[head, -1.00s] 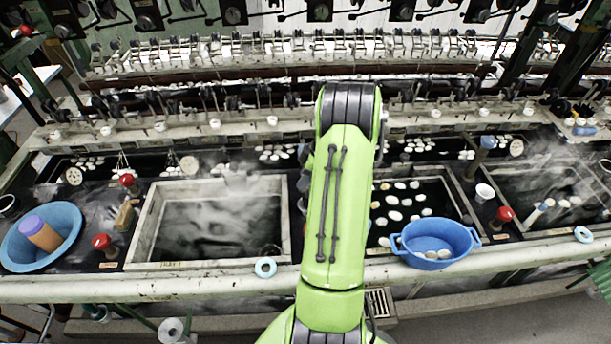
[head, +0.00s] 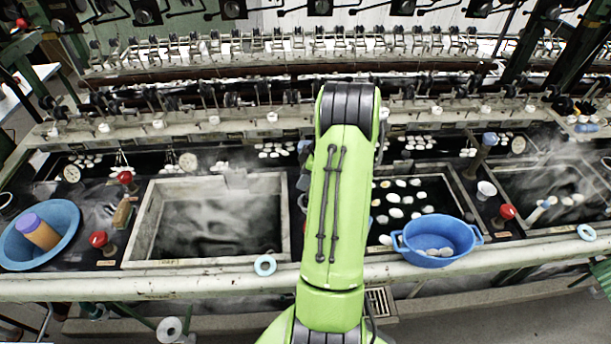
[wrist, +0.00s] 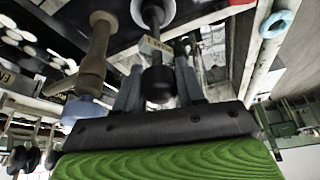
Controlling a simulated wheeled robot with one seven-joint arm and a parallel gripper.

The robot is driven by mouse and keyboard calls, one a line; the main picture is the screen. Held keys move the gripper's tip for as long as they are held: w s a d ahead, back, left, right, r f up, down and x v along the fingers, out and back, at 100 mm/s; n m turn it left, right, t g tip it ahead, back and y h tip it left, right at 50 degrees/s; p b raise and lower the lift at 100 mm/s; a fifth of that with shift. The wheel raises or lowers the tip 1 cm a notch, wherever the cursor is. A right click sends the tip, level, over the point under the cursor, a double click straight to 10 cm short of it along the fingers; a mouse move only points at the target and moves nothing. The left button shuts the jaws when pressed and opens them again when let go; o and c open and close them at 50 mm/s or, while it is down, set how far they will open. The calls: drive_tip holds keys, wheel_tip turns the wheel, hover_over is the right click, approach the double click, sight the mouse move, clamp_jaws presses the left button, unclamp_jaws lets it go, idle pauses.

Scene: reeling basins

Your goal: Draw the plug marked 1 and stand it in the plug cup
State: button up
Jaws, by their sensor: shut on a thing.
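My gripper (wrist: 158,70) shows in the wrist view, with its two grey fingers closed on either side of a dark knob (wrist: 158,86). A narrower neck and a pale flared part (wrist: 151,12) lie beyond the knob, in line with it. I take this to be a plug, but I cannot read a number on it. A small label (wrist: 155,44) shows beside the neck. In the head view my green arm hides my gripper and what it holds. A white cup (head: 486,189) stands on the dark ledge to the right; I cannot tell whether it is the plug cup.
In the wrist view a tan post with a blue end (wrist: 88,108) stands close beside my gripper. Red-knobbed plugs (head: 98,239) (head: 506,212) stand between basins. A blue tub (head: 436,240) sits on the front rail. The left steaming basin (head: 215,225) holds no visible cocoons.

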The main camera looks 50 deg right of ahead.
drive_tip(key=shift+f+b, duration=0.7)
idle(0.3)
drive_tip(key=o, duration=1)
drive_tip(key=p+v, duration=0.2)
drive_tip(key=v, duration=1.3)
drive_tip(key=shift+r, duration=0.4)
drive_tip(key=shift+d, duration=0.1)
